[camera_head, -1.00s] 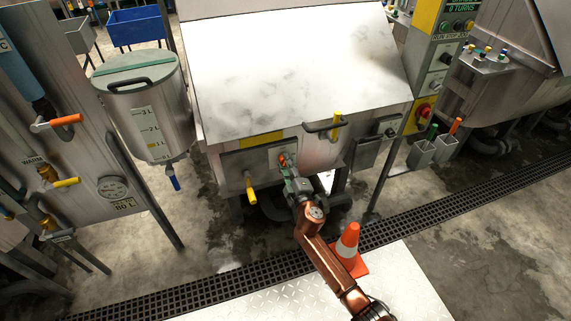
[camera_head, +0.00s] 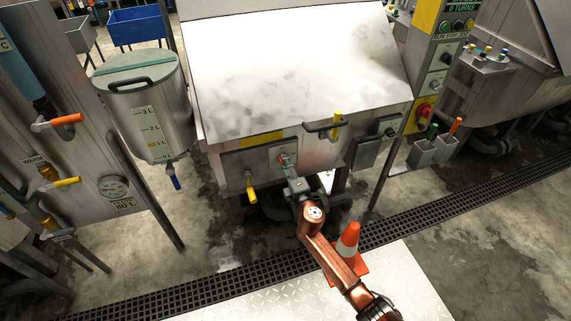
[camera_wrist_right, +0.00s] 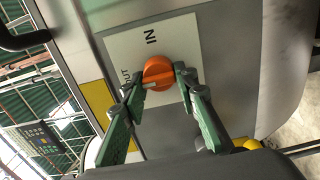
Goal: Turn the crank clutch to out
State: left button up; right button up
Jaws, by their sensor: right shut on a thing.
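The crank clutch is an orange round knob (camera_wrist_right: 158,72) on a pale plate (camera_wrist_right: 187,42) in the right wrist view. The plate reads IN on one side; a partly hidden label ending in "UT" is on the other. A light mark on the knob lies toward the "UT" side, but its exact aim is partly covered. My right gripper (camera_wrist_right: 160,82) has its green fingers on either side of the knob and is shut on it. In the head view, the right gripper (camera_head: 287,168) reaches the knob on the drum machine's front. My left gripper is not in view.
A yellow-handled valve (camera_head: 250,190) sticks out left of the knob. A bar with a yellow handle (camera_head: 337,120) is above right. An orange cone (camera_head: 348,240) stands beside my right arm. A measuring tank (camera_head: 148,105) is at left.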

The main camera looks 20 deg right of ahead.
jog(key=shift+f, duration=0.1)
jog(key=o, duration=1.2)
jog(key=shift+c, duration=0.2)
jog(key=shift+s, duration=0.1)
jog(key=s, duration=1.1)
jog(key=shift+s+d, duration=0.25)
jog(key=shift+s, duration=0.15)
